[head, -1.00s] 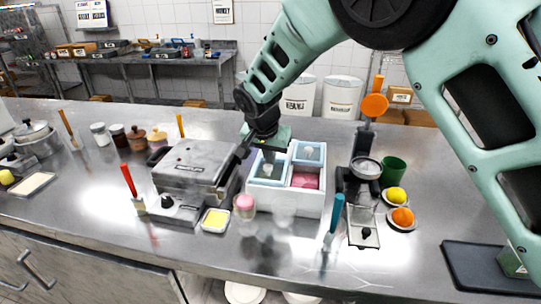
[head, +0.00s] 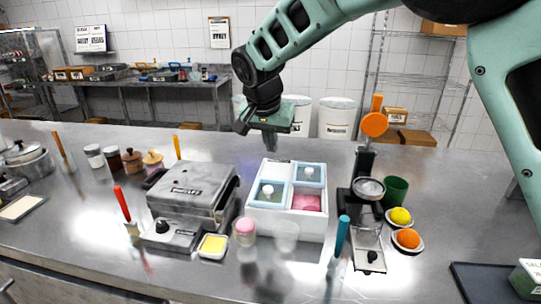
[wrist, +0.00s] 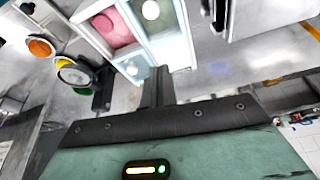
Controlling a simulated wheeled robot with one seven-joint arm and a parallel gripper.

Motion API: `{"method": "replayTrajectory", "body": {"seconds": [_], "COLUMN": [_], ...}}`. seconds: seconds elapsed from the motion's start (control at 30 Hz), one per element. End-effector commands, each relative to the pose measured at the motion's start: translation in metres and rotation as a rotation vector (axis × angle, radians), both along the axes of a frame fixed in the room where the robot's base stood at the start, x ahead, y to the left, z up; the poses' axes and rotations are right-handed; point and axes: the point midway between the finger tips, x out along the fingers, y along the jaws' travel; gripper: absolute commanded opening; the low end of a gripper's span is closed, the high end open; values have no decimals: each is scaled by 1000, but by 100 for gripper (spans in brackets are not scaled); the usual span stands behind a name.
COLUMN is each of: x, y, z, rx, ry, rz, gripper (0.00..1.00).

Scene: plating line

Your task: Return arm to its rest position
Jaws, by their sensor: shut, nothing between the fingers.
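My gripper (head: 270,142) is raised above the counter, just behind the white box with blue-framed compartments. Its fingers look closed together and hold nothing. In the wrist view the closed fingers (wrist: 157,88) show as a dark bar at the middle. The white box (head: 286,226) stands on the counter. Two of its compartments have pale lids with white knobs, and one is open with pink contents (head: 306,202). The box also shows at the top of the wrist view (wrist: 85,12). My arm reaches in from the upper right of the head view.
A grey press grill (head: 190,192) stands left of the box. An orange-handled juicer (head: 368,190), a green cup (head: 396,190), a lemon (head: 400,216) and an orange (head: 408,238) stand right. A pink-filled cup (head: 245,232) and a clear cup (head: 286,236) stand in front.

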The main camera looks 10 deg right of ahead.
Motion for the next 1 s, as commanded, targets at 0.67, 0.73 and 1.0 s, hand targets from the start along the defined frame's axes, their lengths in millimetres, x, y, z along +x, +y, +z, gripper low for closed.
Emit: {"method": "replayTrajectory", "body": {"seconds": [0.67, 0.73, 1.0], "x": [-319, -341, -364], "y": [-30, -39, -51], "z": [-39, -46, -54], "rx": [54, 34, 7], "ry": [318, 330, 343], "rz": [990, 1062, 1146], "gripper": [0, 0, 0]}}
